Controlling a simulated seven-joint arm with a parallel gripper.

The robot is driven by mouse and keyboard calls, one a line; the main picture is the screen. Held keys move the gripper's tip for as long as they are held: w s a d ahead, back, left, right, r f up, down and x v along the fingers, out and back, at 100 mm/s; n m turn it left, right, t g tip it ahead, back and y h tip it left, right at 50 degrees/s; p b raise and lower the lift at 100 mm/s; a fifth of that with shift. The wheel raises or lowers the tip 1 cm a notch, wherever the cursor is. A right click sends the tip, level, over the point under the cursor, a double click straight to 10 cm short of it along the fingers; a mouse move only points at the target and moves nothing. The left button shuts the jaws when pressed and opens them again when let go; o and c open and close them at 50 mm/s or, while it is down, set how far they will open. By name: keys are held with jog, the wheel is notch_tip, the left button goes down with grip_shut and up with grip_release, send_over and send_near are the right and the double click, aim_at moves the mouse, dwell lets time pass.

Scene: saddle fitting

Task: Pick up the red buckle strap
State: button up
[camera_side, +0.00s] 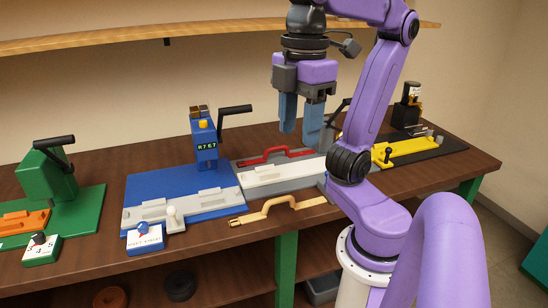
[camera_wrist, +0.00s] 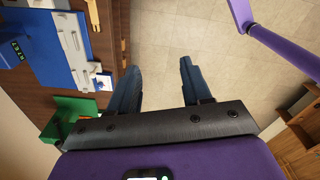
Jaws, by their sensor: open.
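The red buckle strap (camera_side: 287,154) lies on the grey and white fixture in the middle of the bench, with a raised arch along its length. My gripper (camera_side: 299,138) points down, with its two blue-grey fingers spread and nothing between them. In the side view the fingers appear just above and in front of the strap, close to its right part; the exact gap is hard to judge. In the wrist view the open fingers (camera_wrist: 158,68) show mostly floor between them, and I cannot make out the red strap there.
A tan strap (camera_side: 278,210) lies at the bench's front edge. The blue fixture (camera_side: 185,195) with a lever press stands left, and a green one (camera_side: 75,205) beyond it. A shelf (camera_side: 160,36) hangs behind.

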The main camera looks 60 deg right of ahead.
jog(key=w+d+r+m+t+h, duration=0.1)
jog(key=w+d, duration=0.1)
jog(key=w, duration=0.7)
jog(key=w+d+r+m+h, duration=0.1)
jog(key=w+d, duration=0.1)
jog(key=w, duration=0.7)
jog(key=w+d+h, duration=0.1)
jog(key=w+d, duration=0.8)
jog(key=d, duration=0.3)
jog(key=m+g+h, duration=0.2)
jog(key=g, duration=0.1)
send_over(278, 147)
jog(key=w+a, duration=0.2)
jog(key=a, duration=0.2)
notch_tip(278, 147, down, 24)
jog(key=x, duration=0.7)
jog(key=shift+a+f, duration=0.1)
jog(key=shift+a, duration=0.1)
jog(key=shift+x, duration=2.95)
grip_shut()
